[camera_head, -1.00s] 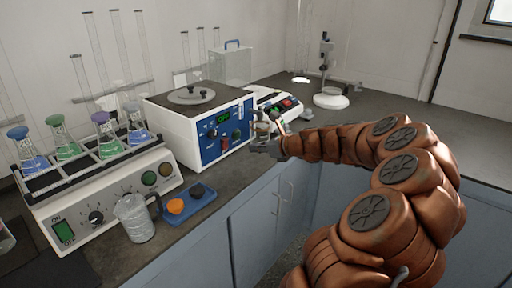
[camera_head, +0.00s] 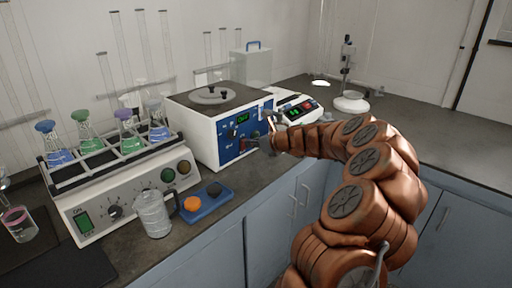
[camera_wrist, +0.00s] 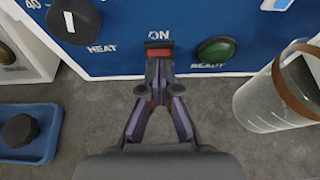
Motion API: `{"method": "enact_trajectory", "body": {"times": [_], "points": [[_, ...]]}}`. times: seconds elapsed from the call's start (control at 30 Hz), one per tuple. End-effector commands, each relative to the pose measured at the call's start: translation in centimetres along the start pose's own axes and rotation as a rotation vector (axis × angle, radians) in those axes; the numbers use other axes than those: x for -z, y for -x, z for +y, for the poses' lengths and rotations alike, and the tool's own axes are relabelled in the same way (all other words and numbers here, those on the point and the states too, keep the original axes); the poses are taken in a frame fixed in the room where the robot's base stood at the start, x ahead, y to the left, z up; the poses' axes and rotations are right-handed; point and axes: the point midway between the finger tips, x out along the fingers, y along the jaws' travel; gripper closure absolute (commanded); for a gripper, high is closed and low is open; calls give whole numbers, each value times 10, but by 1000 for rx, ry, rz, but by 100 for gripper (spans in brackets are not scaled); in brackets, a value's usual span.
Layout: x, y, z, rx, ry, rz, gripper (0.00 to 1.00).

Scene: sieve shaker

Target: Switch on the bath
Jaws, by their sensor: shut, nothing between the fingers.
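The bath (camera_head: 205,130) is a white box with a dark top, a round lid and a blue front panel (camera_head: 232,148). A green display glows on the panel. In the wrist view, the panel has a red switch (camera_wrist: 159,48) under the word ON, a black HEAT knob (camera_wrist: 73,20) at left and a green READY lamp (camera_wrist: 216,50) at right. My gripper (camera_wrist: 160,72) is shut and empty, its tips right at the red switch; I cannot tell whether they touch it. In the head view my gripper (camera_head: 256,145) is at the panel's lower part.
A clear vessel with a brown band (camera_wrist: 275,95) stands close at right in the wrist view. A blue tray (camera_head: 207,203) with orange and black pieces, a jug (camera_head: 153,214) and a flask shaker (camera_head: 125,195) are at left. A balance (camera_head: 297,110) is beyond the bath.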

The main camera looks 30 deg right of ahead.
Motion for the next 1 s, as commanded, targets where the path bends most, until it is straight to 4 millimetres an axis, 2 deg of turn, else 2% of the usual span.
{"method": "enact_trajectory", "body": {"times": [0.37, 0.8, 1.0], "points": [[-2, 0, 0, 0, 0, 1, 100], [-14, -2, -1, 0, -1, 76, 100], [-8, -5, -1, 0, -1, 80, 100]]}}
